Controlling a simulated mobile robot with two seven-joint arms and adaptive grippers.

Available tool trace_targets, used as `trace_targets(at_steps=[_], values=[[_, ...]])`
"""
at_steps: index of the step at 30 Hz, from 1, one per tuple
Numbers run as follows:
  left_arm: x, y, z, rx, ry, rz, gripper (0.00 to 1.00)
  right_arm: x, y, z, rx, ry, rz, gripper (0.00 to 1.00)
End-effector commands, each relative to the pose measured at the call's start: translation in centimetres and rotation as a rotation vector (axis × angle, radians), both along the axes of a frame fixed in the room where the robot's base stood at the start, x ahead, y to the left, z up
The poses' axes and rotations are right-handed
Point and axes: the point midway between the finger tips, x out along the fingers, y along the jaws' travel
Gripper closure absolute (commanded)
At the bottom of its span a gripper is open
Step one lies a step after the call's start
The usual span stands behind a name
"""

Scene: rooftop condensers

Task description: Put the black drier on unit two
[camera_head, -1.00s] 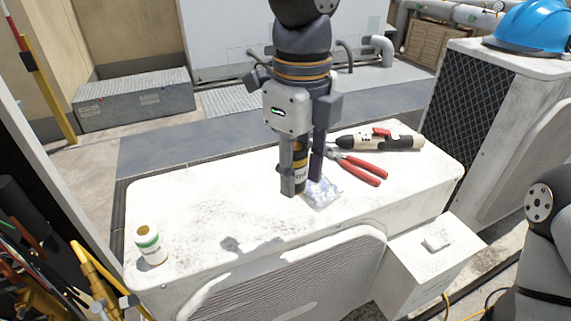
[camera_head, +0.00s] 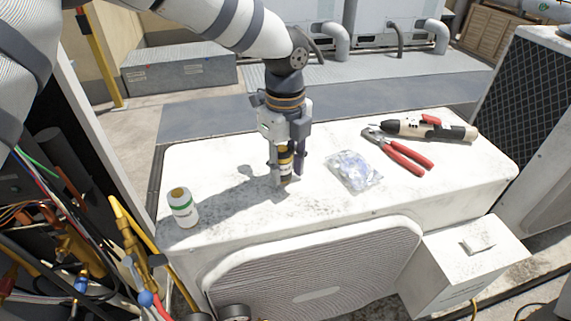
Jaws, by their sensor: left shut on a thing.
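A white cylinder with a green band (camera_head: 182,208) stands on the left end of the same top. No unit number can be read. My right gripper is not in view.
A clear plastic bag (camera_head: 354,170), red-handled pliers (camera_head: 405,157) and a cream-and-black tool (camera_head: 428,130) lie right of the gripper. Hoses and yellow pipes (camera_head: 128,240) crowd the lower left. Another condenser (camera_head: 522,95) stands at right. The top between the white cylinder and gripper is clear.

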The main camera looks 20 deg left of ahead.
Motion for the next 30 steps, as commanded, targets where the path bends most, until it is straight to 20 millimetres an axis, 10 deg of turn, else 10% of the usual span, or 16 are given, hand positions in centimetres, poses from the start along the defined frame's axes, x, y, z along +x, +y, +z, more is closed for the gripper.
trace_targets(at_steps=[5,6,9,20,30], values=[[0.0,0.0,-0.3,0.0,-0.001,0.0,1.0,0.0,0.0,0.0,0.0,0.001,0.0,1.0],[0.0,0.0,-0.4,0.0,-0.001,0.0,0.67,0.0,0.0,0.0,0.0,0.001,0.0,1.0],[0.0,0.0,-0.4,0.0,-0.001,0.0,0.49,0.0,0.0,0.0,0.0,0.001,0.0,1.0],[0.0,0.0,0.7,0.0,-0.003,0.0,0.49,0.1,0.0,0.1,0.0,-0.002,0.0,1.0],[0.0,0.0,9.5,-0.001,-0.004,0.001,0.49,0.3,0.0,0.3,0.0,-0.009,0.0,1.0]])
